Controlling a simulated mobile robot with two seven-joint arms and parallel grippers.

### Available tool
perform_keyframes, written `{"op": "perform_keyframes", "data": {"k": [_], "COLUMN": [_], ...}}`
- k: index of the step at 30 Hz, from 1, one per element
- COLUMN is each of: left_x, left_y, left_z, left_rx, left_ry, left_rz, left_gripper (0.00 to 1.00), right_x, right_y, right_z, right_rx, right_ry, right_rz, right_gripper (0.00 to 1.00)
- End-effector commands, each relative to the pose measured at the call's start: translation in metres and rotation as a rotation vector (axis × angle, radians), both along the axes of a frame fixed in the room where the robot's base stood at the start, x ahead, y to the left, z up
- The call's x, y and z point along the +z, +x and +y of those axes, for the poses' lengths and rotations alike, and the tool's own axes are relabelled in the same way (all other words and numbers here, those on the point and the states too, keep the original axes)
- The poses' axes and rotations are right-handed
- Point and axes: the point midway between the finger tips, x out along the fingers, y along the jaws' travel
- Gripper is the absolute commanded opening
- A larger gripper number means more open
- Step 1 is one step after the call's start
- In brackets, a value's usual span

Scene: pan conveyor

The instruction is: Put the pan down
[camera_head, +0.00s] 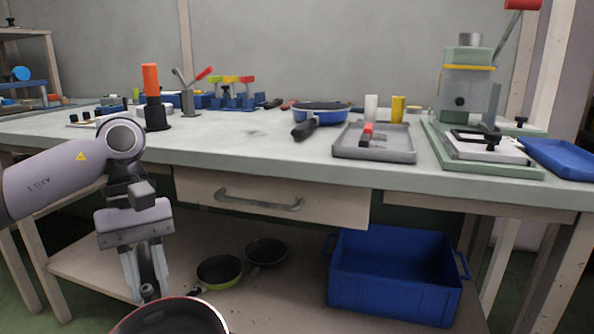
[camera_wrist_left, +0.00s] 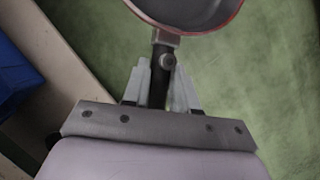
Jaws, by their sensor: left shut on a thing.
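My left gripper (camera_head: 148,284) points down in front of the workbench and is shut on the handle of a dark pan with a red rim (camera_head: 172,320). The pan is cut off by the bottom edge of the head view. In the left wrist view the fingers (camera_wrist_left: 161,84) close around the dark handle, and the pan (camera_wrist_left: 195,12) extends past the top edge, over the green floor. My right gripper is not in view.
The workbench top (camera_head: 240,140) is partly clear at left centre. A blue pan (camera_head: 320,113) and a grey tray (camera_head: 375,142) stand on it. The lower shelf (camera_head: 290,300) holds a green pan (camera_head: 219,271), a dark pan (camera_head: 266,252) and a blue crate (camera_head: 395,290). A drawer (camera_head: 330,205) is above.

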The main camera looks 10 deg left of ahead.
Motion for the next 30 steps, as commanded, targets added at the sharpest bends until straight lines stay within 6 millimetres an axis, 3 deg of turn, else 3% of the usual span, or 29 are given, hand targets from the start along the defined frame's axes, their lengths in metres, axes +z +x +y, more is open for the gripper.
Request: {"op": "perform_keyframes", "data": {"k": [1,6,14,15,30], "left_x": [-0.006,-0.029,-0.054,-0.042,0.030], "left_y": [0.004,0.011,0.015,0.015,0.016], "left_z": [-0.014,-0.045,-0.076,-0.074,-0.075], "left_rx": [-0.100,-0.396,-0.741,-0.737,-0.741], "left_ry": [0.002,0.001,0.000,-0.003,-0.005], "left_rz": [-0.001,-0.002,0.000,-0.002,-0.001], "left_gripper": [0.00,0.00,0.00,0.00,0.00], "right_x": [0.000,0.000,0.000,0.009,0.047], "right_y": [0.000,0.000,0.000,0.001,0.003], "right_z": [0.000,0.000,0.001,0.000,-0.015], "right_rx": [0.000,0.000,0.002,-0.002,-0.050], "right_ry": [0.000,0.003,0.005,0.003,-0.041], "right_rz": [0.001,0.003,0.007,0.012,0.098], "right_gripper": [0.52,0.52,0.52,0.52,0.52]}}
